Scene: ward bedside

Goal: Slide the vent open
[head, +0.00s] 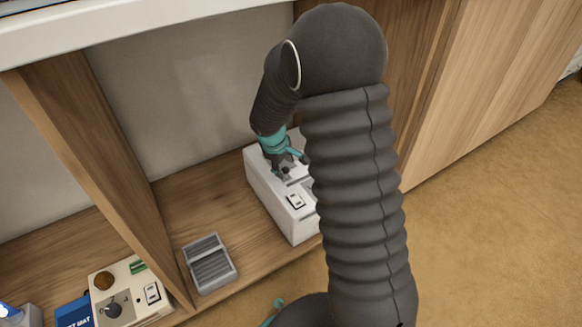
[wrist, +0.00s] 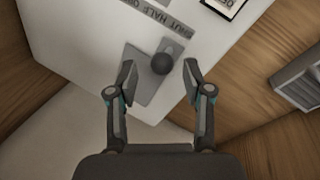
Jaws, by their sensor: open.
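The vent appears to be the white box (head: 264,192) on the wooden shelf in the head view. In the wrist view its white top (wrist: 75,30) carries a grey slide plate (wrist: 140,86) with a round dark knob (wrist: 162,63). A grey label strip (wrist: 160,14) beside it reads SHUT, HALF and a cut-off word starting with O. My gripper (wrist: 158,70) is open, with one fingertip on each side of the knob and a gap to both. In the head view my gripper (head: 284,172) is over the box top, and my arm hides the box's right part.
A grey ribbed block (head: 210,263) lies on the shelf left of the box and also shows in the wrist view (wrist: 300,80). A cream control panel (head: 130,292) and a blue box (head: 74,313) stand further left, past an upright wooden divider (head: 110,165).

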